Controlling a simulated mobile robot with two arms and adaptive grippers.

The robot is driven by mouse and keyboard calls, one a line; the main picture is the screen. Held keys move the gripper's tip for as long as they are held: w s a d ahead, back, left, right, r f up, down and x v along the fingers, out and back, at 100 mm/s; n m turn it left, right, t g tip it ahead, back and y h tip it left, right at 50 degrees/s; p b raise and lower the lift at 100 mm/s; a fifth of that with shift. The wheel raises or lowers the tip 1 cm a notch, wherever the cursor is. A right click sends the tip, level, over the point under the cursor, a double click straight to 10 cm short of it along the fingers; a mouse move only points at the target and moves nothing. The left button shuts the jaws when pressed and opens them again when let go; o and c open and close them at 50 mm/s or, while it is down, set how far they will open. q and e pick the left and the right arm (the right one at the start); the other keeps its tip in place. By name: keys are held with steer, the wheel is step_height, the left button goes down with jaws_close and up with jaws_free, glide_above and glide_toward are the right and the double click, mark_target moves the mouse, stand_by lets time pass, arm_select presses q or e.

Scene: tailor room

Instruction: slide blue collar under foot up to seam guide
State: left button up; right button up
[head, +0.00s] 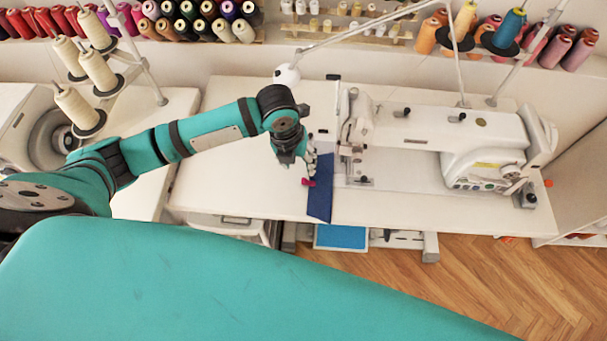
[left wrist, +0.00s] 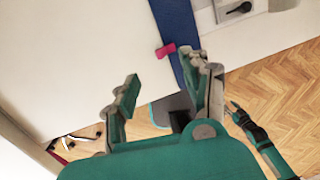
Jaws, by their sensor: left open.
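The blue collar (head: 320,200) is a flat dark blue strip lying on the white table, left of the sewing machine's foot area (head: 356,180), with a visible gap. Its near end is at the table's front edge. A small pink tab (head: 308,183) is at its left edge; the tab also shows in the left wrist view (left wrist: 166,50), beside the collar (left wrist: 180,30). My left gripper (head: 309,164) is over the collar's left side, its fingers spread and empty in the left wrist view (left wrist: 167,88). My right gripper (left wrist: 234,109) shows small over the floor; its opening is unclear. I cannot make out the seam guide.
The white sewing machine (head: 440,135) fills the table's right half. Thread cones (head: 98,70) stand at the left, with spool racks along the back wall. A blue pedal (head: 340,236) is below the table's front edge. The table (head: 225,150) left of the collar is clear.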

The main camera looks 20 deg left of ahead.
mark_target(304, 180)
arm_select(q)
steer(key=f, duration=0.6)
steer(key=w+d+f, duration=0.1)
steer(key=f, duration=0.2)
steer(key=shift+f, duration=0.15)
jaws_close()
